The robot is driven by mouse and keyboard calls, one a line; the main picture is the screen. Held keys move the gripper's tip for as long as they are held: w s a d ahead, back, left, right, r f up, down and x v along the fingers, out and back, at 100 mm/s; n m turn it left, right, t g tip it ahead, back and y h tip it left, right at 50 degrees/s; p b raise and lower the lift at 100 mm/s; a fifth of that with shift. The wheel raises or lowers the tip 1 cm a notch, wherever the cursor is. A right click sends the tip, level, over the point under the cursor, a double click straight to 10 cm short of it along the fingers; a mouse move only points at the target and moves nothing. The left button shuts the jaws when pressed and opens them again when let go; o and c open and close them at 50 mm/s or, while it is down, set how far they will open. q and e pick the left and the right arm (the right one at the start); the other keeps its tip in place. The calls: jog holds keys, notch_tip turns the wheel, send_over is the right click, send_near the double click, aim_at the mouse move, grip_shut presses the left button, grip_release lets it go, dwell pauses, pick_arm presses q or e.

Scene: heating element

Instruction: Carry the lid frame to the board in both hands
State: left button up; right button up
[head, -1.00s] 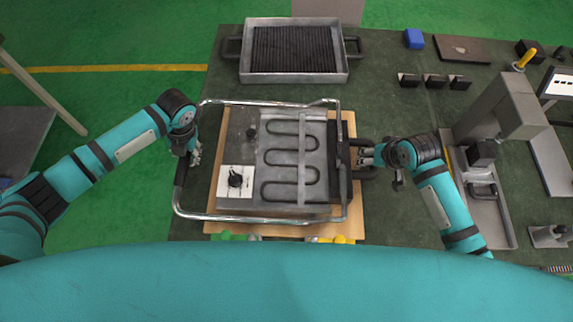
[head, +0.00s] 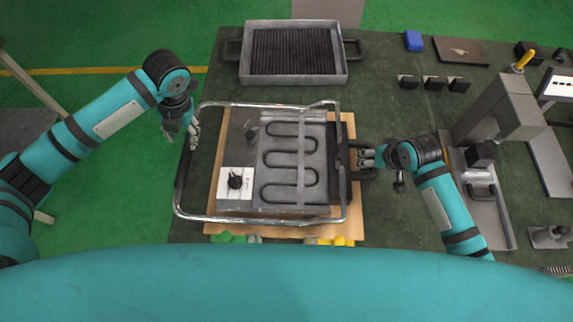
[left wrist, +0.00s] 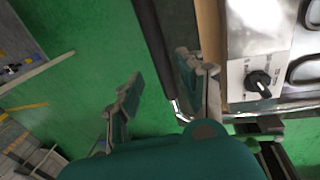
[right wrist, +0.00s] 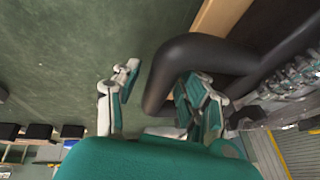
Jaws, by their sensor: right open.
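The lid frame (head: 260,220) is a bright metal tube loop lying around the flat heating plate (head: 240,135), with a dark grip (head: 182,165) on its left side. The pale wooden board (head: 357,225) lies beneath them. My left gripper (head: 181,134) is open and empty at the upper part of that grip; in the left wrist view its fingers (left wrist: 160,90) stand apart with the dark bar (left wrist: 155,50) near the right finger. My right gripper (head: 366,157) is open at the black handle (head: 358,174) right of the plate. The handle also shows in the right wrist view (right wrist: 175,65), partly behind one finger.
A metal tray with a ribbed dark inside (head: 245,70) stands at the back. A grey press-like device (head: 500,105) stands at the right. Small black blocks (head: 433,83) and a blue block (head: 413,40) lie behind it. Green and yellow items (head: 335,240) lie at the front edge.

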jog(key=v, duration=1.2)
dwell(0.4)
